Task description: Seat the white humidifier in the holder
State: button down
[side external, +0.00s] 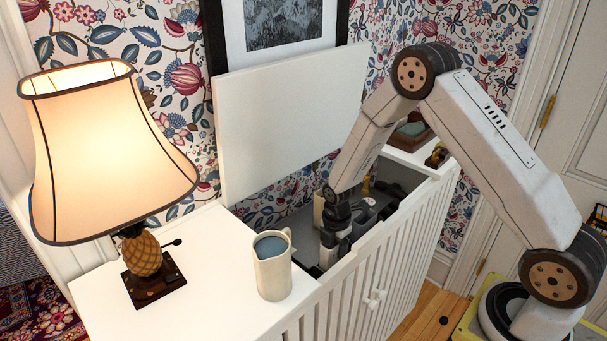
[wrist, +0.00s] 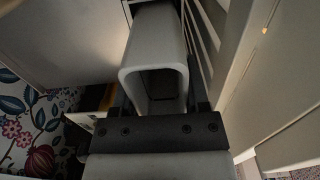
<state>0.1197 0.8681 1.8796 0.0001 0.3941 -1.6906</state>
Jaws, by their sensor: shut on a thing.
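A pale, hollow, round-cornered body, which I take to be the white humidifier (wrist: 153,45), lies between the two dark fingers of my gripper (wrist: 157,92) in the wrist view. Its open end faces the camera. My gripper is shut on it. In the side view my gripper (side external: 335,240) reaches down into the open well of the white cabinet, behind its front wall. A pale upright shape (side external: 318,208) shows beside the gripper there; I cannot tell whether it is the humidifier. I cannot make out the holder for certain in either view.
The white cabinet (side external: 215,255) has a raised lid (side external: 285,120) behind the well. A pitcher (side external: 272,275) stands just left of the opening, and a lit lamp (side external: 110,150) farther left. Grey and dark items (side external: 365,212) lie in the well right of my gripper.

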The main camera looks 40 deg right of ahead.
jog(key=shift+f, duration=0.2)
jog(key=shift+c, duration=0.4)
grip_release()
jog(key=shift+r, duration=0.15)
notch_tip(320, 180, up, 12)
dwell(0.7)
dwell(0.6)
jog(key=s+a+r+m+t, duration=0.1)
jog(key=s+a+r+m, duration=0.1)
jog(key=s+m, duration=0.4)
jog(key=s+a+r+m+t, duration=0.1)
jog(key=s+a+r+m, duration=0.2)
jog(key=s+m, duration=0.4)
jog(key=shift+s+r+m+t, duration=0.2)
jog(key=shift+m+t, duration=0.1)
jog(key=shift+m, duration=2.2)
